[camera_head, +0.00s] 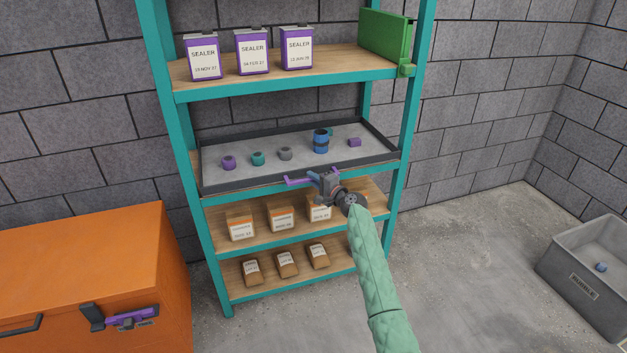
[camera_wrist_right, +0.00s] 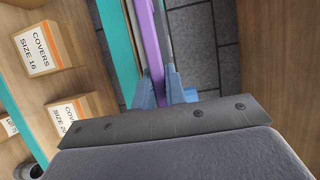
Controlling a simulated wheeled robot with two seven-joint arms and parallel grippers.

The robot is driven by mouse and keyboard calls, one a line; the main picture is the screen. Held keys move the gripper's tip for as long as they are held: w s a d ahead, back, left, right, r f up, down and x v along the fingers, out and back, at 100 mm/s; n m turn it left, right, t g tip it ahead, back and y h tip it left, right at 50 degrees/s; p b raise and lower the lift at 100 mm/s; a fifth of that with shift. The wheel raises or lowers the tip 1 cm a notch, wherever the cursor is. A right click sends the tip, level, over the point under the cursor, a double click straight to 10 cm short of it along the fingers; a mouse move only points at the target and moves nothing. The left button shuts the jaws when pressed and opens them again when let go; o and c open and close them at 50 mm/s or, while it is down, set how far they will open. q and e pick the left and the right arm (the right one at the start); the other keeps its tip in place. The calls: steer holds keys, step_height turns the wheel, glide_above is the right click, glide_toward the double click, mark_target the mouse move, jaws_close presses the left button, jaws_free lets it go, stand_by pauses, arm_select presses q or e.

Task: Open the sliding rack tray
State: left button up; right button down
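The sliding rack tray (camera_head: 225,183) is a shallow grey tray with a dark rim on the rack's second level. Its front edge lies close to the teal front bar of the rack. A purple handle (camera_head: 296,181) is at its front, and it also shows as a long bar in the right wrist view (camera_wrist_right: 152,35). My right gripper (camera_head: 315,178) is at the right part of this handle. In the wrist view its blue fingers (camera_wrist_right: 162,92) sit on both sides of the purple bar and appear closed on it. My left gripper is not in view.
On the tray are small coloured parts and a blue stacked piece (camera_head: 321,142). Sealer cans (camera_head: 252,55) and a green case (camera_head: 384,36) stand above, several boxes (camera_head: 281,219) below. An orange chest (camera_head: 90,265) is left, a grey bin (camera_head: 590,280) right. The floor between is clear.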

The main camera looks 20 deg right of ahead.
steer(key=s+p, duration=0.1)
steer(key=s, duration=0.5)
steer(key=shift+d, duration=0.1)
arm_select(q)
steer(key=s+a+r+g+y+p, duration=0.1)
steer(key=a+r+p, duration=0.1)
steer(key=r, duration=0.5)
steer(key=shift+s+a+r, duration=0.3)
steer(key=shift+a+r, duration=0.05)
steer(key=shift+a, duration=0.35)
arm_select(e)
steer(key=s, duration=1.6)
steer(key=shift+s+d, duration=0.3)
steer(key=shift+s, duration=0.1)
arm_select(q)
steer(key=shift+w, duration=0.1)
arm_select(e)
steer(key=c, duration=1.4)
jaws_free()
steer(key=shift+c, duration=0.2)
